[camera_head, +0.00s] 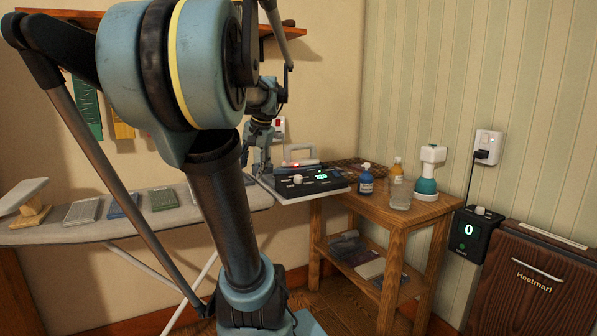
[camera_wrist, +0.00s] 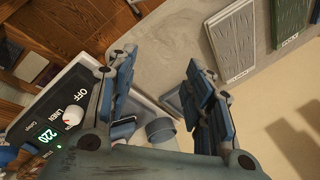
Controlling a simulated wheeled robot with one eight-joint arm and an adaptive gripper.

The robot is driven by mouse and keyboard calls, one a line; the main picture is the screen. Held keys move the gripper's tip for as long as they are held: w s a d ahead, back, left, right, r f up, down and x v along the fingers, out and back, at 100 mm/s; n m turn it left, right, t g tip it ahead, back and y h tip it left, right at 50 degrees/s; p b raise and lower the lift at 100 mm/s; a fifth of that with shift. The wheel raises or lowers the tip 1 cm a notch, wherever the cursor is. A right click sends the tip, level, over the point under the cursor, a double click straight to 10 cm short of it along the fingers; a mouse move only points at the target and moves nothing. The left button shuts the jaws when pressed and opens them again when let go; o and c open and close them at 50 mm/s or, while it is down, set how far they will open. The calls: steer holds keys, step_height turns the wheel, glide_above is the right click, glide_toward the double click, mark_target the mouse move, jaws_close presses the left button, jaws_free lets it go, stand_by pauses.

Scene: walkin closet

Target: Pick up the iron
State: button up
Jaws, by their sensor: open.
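The iron is most likely the pale grey handled object (camera_head: 300,153) behind the black control panel in the head view, with a small red light low on it. My gripper (camera_head: 262,170) hangs fingers-down just left of it, at the panel's left end. In the wrist view my gripper (camera_wrist: 160,72) has its two blue-grey fingers wide apart, with no grip on anything visible. A short grey cylinder (camera_wrist: 160,130) shows between the finger bases; I cannot tell whether it belongs to the iron. The fingers and palm hide much of that area.
The control panel (camera_head: 310,181) with a green display sits between the ironing board (camera_head: 240,202) and the wooden side table (camera_head: 405,213). Several textured swatches lie on the board.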

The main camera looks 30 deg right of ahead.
steer(key=w+d+r+m+t, duration=0.1)
steer(key=w+d+r+m, duration=0.1)
steer(key=d+r, duration=0.3)
steer(key=w+d+r+m, duration=0.2)
steer(key=w+d, duration=0.1)
steer(key=d, duration=0.3)
steer(key=m+t+h, duration=0.1)
steer(key=m+t, duration=0.1)
steer(key=m, duration=0.2)
glide_toward(299, 147)
steer(key=x, duration=0.4)
steer(key=d+x, duration=0.1)
steer(key=shift+w+f, duration=0.15)
steer(key=shift+w, duration=0.3)
steer(key=shift+w+x, duration=0.25)
steer(key=shift+x, duration=2.45)
jaws_close()
steer(key=shift+r, duration=0.2)
